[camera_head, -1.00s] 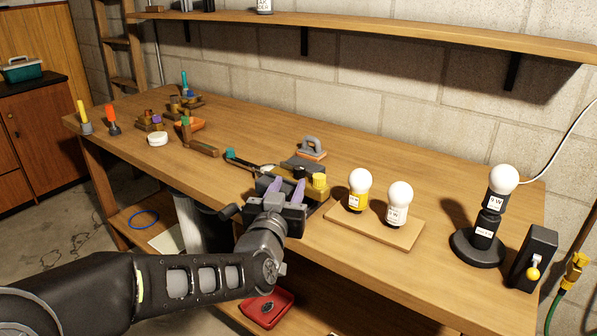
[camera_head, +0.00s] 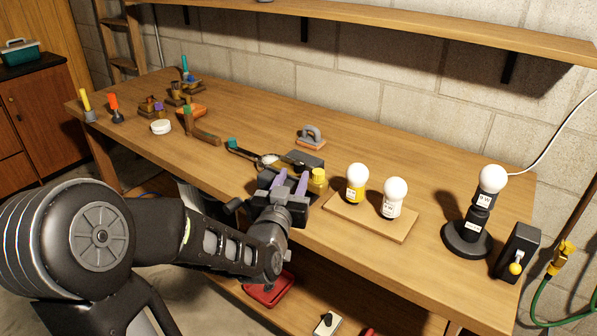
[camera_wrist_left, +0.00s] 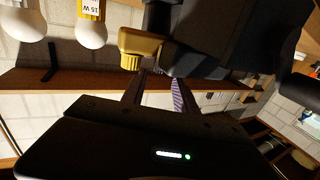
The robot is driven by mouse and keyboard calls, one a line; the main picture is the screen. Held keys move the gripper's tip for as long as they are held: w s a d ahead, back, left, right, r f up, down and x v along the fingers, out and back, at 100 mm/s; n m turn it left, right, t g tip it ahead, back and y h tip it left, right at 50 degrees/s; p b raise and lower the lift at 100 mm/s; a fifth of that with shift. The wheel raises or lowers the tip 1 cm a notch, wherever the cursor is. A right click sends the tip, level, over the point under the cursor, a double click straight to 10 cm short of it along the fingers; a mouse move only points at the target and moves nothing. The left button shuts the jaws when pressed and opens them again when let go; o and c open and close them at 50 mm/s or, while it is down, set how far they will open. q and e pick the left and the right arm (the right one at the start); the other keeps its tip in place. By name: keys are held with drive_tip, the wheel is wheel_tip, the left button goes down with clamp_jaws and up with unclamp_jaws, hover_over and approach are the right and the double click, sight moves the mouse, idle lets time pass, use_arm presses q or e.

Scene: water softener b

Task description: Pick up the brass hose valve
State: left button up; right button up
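A brass-yellow fitting (camera_head: 317,181) stands at the bench's front edge beside a dark block that looks like a vise. It also shows in the left wrist view (camera_wrist_left: 138,46), against a dark body. I cannot tell whether it is the hose valve. Another yellow, valve-like fitting (camera_head: 563,257) sits on a green hose at the far right. My left gripper (camera_head: 291,181) is just left of the first fitting, purple fingers apart. In the left wrist view its fingers (camera_wrist_left: 158,91) have a gap with nothing held. The arm hides part of the bench front. My right gripper is out of view.
A board (camera_head: 372,218) with two bulbs lies right of the gripper. A lamp (camera_head: 467,232) and a black switch box (camera_head: 516,252) stand farther right. Tools lie to the left. A red tray (camera_head: 268,290) is on the lower shelf. The bench's back middle is clear.

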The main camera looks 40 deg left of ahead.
sight(298, 166)
use_arm(q)
drive_tip(key=shift+w+a+r+p, duration=0.1)
drive_tip(key=shift+w+r+p, duration=0.25)
drive_tip(key=shift+p, duration=0.3)
drive_tip(key=x, duration=0.3)
drive_tip(key=shift+w+a+f+p, duration=0.15)
drive_tip(key=shift+w+f+p, duration=0.15)
drive_tip(key=shift+w+p, duration=0.05)
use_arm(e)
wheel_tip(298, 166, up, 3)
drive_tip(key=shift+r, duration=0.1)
use_arm(q)
clamp_jaws()
drive_tip(key=shift+r, duration=0.1)
